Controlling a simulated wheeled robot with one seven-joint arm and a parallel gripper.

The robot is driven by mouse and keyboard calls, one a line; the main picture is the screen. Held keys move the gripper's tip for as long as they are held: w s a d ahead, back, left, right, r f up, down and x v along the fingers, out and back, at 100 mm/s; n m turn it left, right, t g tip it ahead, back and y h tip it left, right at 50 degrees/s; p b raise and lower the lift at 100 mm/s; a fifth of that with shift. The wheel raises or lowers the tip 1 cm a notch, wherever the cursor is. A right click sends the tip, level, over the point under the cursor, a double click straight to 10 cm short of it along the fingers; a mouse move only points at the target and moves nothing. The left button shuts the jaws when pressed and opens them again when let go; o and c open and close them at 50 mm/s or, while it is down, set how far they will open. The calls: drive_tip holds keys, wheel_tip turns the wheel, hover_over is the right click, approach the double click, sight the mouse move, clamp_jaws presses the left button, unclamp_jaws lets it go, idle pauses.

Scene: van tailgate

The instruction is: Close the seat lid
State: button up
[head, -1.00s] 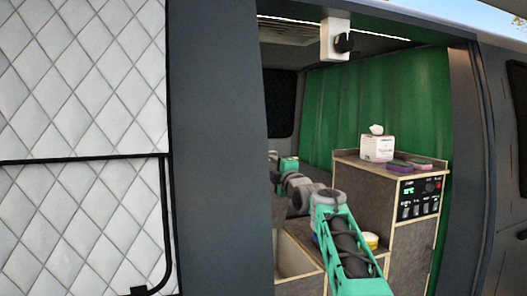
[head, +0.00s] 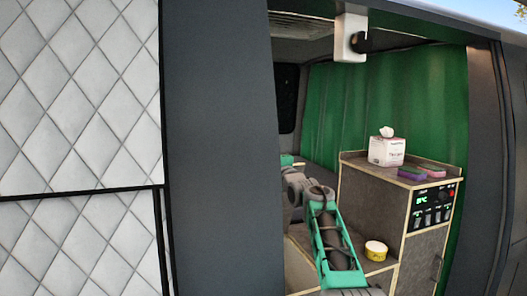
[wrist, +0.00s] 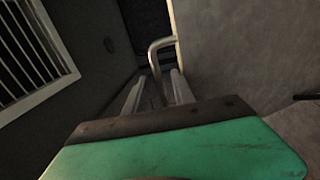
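My arm reaches through the van's side opening in the head view, and its far end goes behind the dark door pillar, so my gripper is not clear there. In the wrist view my gripper (wrist: 157,90) has two pale fingers standing apart, with a gap between them. A bent metal bar, like a handle (wrist: 160,43), stands just beyond the fingertips, roughly in line with the gap. I cannot tell whether they touch. A broad grey panel (wrist: 235,45) fills the right of the wrist view; it may be the seat lid, but I cannot tell for certain.
A cabinet (head: 375,205) carries a tissue box (head: 386,150), sponges (head: 412,172) and a control panel (head: 432,207). A yellow tub (head: 376,249) sits on a lower ledge close to my arm. The pillar (head: 217,150) narrows the opening. A slatted vent (wrist: 25,50) is at left in the wrist view.

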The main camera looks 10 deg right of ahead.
drive_tip(key=shift+w+a+r, duration=0.15)
drive_tip(key=shift+w+r, duration=0.1)
drive_tip(key=shift+w, duration=0.25)
drive_tip(key=shift+f, duration=0.15)
clamp_jaws()
drive_tip(key=shift+r, duration=0.2)
idle(0.8)
